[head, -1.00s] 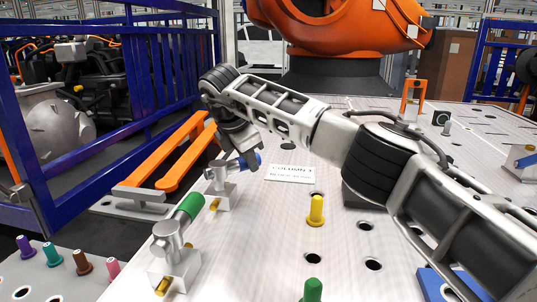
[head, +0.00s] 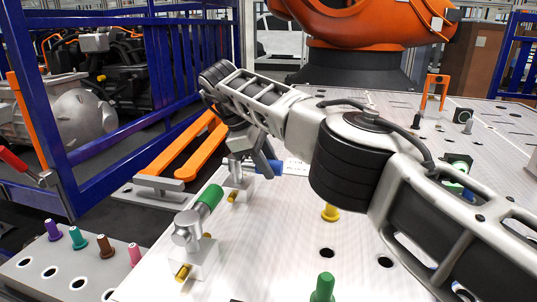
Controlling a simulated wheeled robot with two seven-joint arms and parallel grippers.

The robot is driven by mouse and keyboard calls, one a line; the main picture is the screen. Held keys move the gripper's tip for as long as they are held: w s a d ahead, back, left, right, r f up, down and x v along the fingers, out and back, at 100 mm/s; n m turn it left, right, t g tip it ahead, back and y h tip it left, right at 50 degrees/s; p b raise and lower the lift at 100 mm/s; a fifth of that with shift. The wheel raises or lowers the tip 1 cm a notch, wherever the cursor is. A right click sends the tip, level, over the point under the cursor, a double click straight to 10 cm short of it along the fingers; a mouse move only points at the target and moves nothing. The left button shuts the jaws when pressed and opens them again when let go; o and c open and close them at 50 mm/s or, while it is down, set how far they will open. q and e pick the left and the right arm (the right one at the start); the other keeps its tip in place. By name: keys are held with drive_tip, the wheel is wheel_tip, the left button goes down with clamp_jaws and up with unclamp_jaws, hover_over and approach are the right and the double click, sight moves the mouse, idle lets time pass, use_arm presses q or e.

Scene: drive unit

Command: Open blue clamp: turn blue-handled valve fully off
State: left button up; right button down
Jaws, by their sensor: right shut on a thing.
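The blue-handled valve (head: 237,179) stands on the light fixture table, left of centre. Its blue handle (head: 277,168) points to the right, roughly level in the picture. My right gripper (head: 262,166) comes over from the right and is shut on the blue handle; its fingers and wrist hide part of the handle and the valve top. My left gripper is not in view.
A green-handled valve (head: 200,225) stands nearer on the left. A yellow peg (head: 330,212) and a green peg (head: 323,288) stand on the table (head: 270,255). An orange forked bar (head: 190,150) and blue fence (head: 120,145) lie beyond the left edge.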

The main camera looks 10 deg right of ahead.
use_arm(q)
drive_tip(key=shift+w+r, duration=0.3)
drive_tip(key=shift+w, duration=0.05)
use_arm(e)
drive_tip(key=shift+r+m, duration=0.15)
drive_tip(key=shift+m, duration=0.15)
drive_tip(key=shift+s, duration=0.1)
drive_tip(key=c, duration=1.1)
unclamp_jaws()
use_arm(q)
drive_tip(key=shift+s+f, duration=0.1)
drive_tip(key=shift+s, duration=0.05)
